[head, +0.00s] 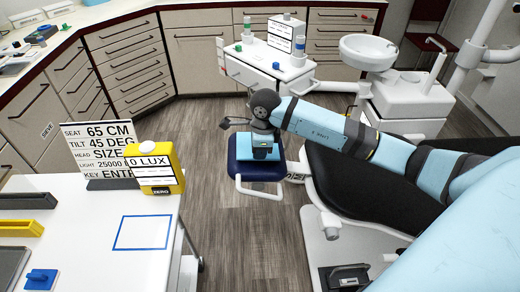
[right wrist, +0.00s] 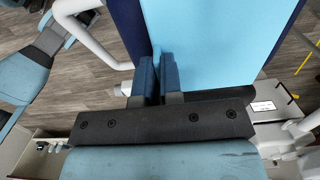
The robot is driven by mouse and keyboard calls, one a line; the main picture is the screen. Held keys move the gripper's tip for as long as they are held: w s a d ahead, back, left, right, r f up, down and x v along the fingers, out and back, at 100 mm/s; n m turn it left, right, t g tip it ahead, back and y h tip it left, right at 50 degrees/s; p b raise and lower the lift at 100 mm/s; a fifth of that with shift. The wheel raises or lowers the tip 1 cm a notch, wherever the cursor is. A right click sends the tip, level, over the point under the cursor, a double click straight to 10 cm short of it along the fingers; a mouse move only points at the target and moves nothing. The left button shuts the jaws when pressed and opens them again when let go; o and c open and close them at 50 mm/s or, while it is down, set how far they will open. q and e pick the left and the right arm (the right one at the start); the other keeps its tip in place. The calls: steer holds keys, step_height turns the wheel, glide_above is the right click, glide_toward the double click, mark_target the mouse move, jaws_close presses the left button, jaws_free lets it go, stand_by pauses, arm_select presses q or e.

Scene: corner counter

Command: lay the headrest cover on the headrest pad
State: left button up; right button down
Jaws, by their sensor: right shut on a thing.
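The headrest pad (head: 243,183) is dark blue and sits at the end of the dental chair, with a white handle in front. The light blue headrest cover (head: 243,145) is over the pad's top, with dark blue showing around it. In the right wrist view the cover (right wrist: 212,45) is a light blue sheet, with the dark blue pad (right wrist: 276,35) at its sides. My right gripper (head: 262,150) points down at the cover. Its fingertips (right wrist: 158,75) are close together on the cover's edge. Whether the cover rests fully on the pad is hard to tell. My left gripper is not in view.
The black chair seat (head: 350,185) lies right of the pad, under my right arm. A white cart (head: 270,70) stands behind. A white table (head: 90,235) at the left holds a sign (head: 100,145) and a yellow box (head: 155,168). Open floor lies between table and chair.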

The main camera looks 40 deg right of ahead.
steer(key=c, duration=1.2)
jaws_free()
step_height(320, 180, up, 14)
steer(key=d, duration=0.1)
steer(key=shift+s, duration=0.35)
steer(key=shift+f, duration=0.1)
